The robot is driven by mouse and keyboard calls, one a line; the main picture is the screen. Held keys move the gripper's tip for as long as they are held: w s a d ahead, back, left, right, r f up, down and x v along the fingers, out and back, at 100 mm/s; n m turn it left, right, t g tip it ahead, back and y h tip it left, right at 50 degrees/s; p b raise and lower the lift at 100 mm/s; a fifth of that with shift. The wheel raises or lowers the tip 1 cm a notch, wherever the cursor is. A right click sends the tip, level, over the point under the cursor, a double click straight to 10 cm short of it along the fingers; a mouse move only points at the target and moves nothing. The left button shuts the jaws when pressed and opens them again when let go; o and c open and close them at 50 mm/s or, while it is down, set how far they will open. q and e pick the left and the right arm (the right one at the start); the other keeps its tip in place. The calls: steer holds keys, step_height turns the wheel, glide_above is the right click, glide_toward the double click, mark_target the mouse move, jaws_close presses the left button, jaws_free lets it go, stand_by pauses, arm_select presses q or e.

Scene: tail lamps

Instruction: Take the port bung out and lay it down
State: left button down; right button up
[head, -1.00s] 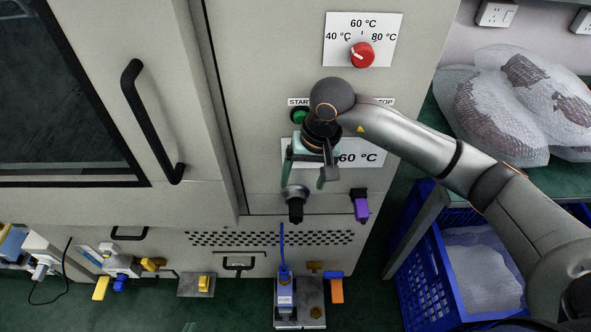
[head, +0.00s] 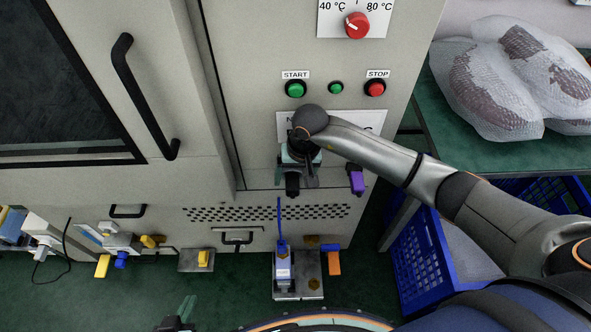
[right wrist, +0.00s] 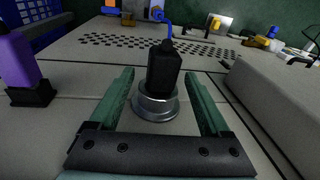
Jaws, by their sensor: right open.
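The port bung is a black block-shaped plug (right wrist: 164,72) seated in a round metal port (right wrist: 156,106) on the cabinet's front. In the head view the black bung (head: 292,186) shows just below my right gripper (head: 297,168). In the right wrist view my right gripper (right wrist: 169,82) is open, with its green fingers on either side of the bung. There are visible gaps between fingers and bung, so it is not gripped. My left gripper (head: 182,314) shows only partly at the bottom edge of the head view, far from the cabinet; its jaw state is unclear.
A purple plug (head: 357,181) sits on the cabinet right of the bung. START (head: 295,89) and STOP (head: 375,88) buttons are above. Below, a metal plate (head: 312,284) carries a blue-and-white device (head: 283,266). A blue crate (head: 424,268) stands at the right.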

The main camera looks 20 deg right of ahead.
jaws_close()
stand_by(1.3)
steer(key=shift+a, duration=0.1)
